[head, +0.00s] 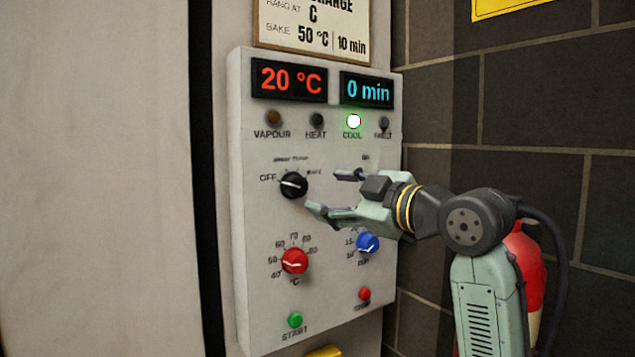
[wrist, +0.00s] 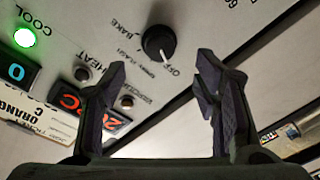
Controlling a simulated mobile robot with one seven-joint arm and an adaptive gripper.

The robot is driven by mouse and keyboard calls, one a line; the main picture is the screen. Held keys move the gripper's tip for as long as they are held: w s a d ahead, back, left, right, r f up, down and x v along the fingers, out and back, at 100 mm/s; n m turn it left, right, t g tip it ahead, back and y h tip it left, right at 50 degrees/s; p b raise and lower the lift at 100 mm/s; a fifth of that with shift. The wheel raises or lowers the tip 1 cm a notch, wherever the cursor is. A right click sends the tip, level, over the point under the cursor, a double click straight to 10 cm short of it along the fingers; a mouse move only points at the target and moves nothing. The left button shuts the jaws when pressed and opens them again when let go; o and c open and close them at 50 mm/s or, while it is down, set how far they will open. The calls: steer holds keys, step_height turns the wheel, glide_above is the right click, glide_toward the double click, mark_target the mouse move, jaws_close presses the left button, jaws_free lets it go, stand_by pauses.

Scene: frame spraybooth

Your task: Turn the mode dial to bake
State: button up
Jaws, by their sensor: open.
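The mode dial (head: 292,186) is a black knob on the light control panel, below the indicator lamps. Its white pointer line points left, at the OFF label. Small lettering stands above it and a BAKE label to its upper right. My gripper (head: 326,192) is open and empty, just right of the dial, with its fingers pointing left along the panel. In the wrist view the dial (wrist: 158,43) shows beyond the gap between my two dark fingertips (wrist: 160,70), apart from both. There too the pointer is toward OFF.
A red temperature knob (head: 294,261), a blue time knob (head: 368,243), a green START button (head: 295,320) and a red button (head: 364,294) lie below. Displays read 20 °C (head: 289,79) and 0 min (head: 367,90). The COOL lamp (head: 353,121) glows green. A red cylinder (head: 524,270) stands behind my arm.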

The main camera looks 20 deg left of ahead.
mark_target(301, 188)
steer(key=p+x, duration=0.2)
steer(key=x, duration=0.5)
steer(key=shift+w+a+r, duration=0.1)
steer(key=shift+a, duration=0.15)
steer(key=shift+w+a+p, duration=0.35)
steer(key=shift+w+a, duration=0.05)
steer(key=shift+a, duration=0.1)
steer(key=shift+c, duration=0.3)
steer(key=c, duration=1.1)
